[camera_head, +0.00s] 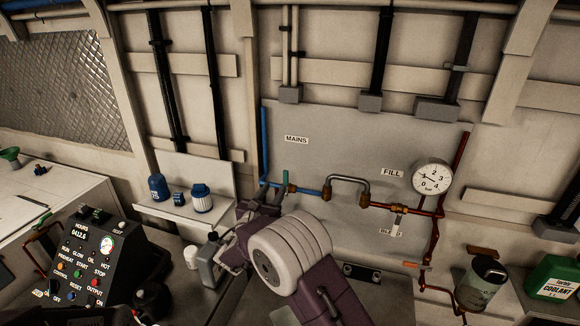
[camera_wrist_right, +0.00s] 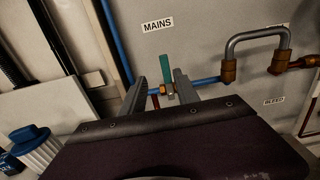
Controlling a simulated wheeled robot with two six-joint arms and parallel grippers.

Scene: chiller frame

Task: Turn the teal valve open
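The teal valve handle (camera_head: 285,178) stands upright on the blue pipe (camera_head: 309,191), below the MAINS label (camera_head: 296,140). In the right wrist view, the teal handle (camera_wrist_right: 164,66) points up across the pipe line, above a brass fitting (camera_wrist_right: 166,89). My right gripper (camera_head: 262,198) is at the valve. Its two fingers (camera_wrist_right: 161,92) are apart, one on each side of the handle's lower end, with visible gaps. Whether a finger touches the valve cannot be told. My right wrist hides part of the wall panel below. My left gripper is not in view.
A pressure gauge (camera_head: 431,177), a bent grey pipe loop (camera_head: 349,181) and copper pipes are right of the valve. A shelf (camera_head: 187,212) with blue-capped items is left. A control box (camera_head: 95,255), a grey jug (camera_head: 211,262) and a green coolant can (camera_head: 555,280) stand lower.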

